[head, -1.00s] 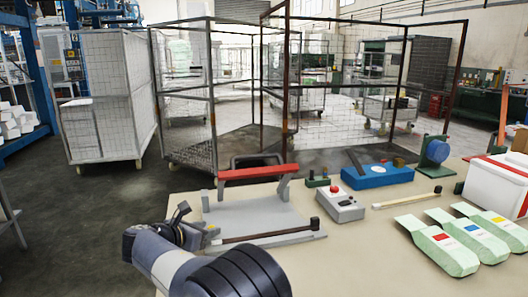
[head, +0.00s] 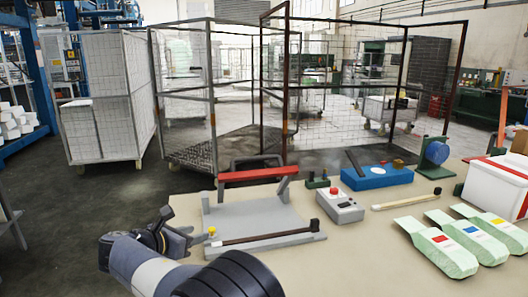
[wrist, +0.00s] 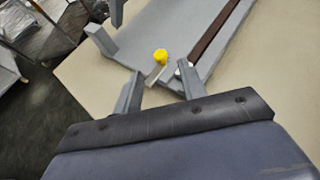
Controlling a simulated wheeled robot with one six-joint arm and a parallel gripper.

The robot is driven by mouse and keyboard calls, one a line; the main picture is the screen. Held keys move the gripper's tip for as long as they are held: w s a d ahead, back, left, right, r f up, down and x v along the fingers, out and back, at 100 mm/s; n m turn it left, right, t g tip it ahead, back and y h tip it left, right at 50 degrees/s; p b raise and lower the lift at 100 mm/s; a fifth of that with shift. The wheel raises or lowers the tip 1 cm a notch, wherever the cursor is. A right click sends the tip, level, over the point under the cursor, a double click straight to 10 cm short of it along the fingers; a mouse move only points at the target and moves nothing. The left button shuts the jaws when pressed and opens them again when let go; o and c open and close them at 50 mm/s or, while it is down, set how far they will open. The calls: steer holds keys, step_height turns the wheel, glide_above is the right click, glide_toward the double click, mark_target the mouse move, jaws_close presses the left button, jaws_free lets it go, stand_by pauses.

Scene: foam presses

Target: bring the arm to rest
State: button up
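My gripper (head: 186,238) is at the lower left in the head view, beside the near left corner of a grey press base. In the wrist view its two fingers (wrist: 160,85) stand apart with nothing held between them. A small yellow knob (wrist: 160,56) shows just beyond the fingertips, apart from them. In the head view the knob (head: 212,231) sits at the corner of the press base (head: 250,215), right of my gripper.
The press has a red-topped bar (head: 252,174) and a dark rod (head: 268,236). A grey box with a red button (head: 340,206), a blue block (head: 377,177), green packs (head: 440,248) and a white box (head: 496,184) share the table. Floor lies open at left.

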mark_target(210, 231)
steer(key=x, duration=0.5)
steer(key=shift+w+d+f, duration=0.1)
steer(key=shift+w+d, duration=0.1)
steer(key=shift+s+a+f+y+b, duration=0.15)
steer(key=shift+y+b, duration=0.15)
steer(key=shift+b, duration=0.6)
steer(key=shift+n+b, duration=0.3)
steer(key=shift+b, duration=0.1)
steer(key=shift+n+t+y+b, duration=0.3)
steer(key=shift+t+y+b, duration=0.15)
steer(key=shift+b, duration=0.4)
steer(key=shift+s+b, duration=0.1)
steer(key=shift+b, duration=0.3)
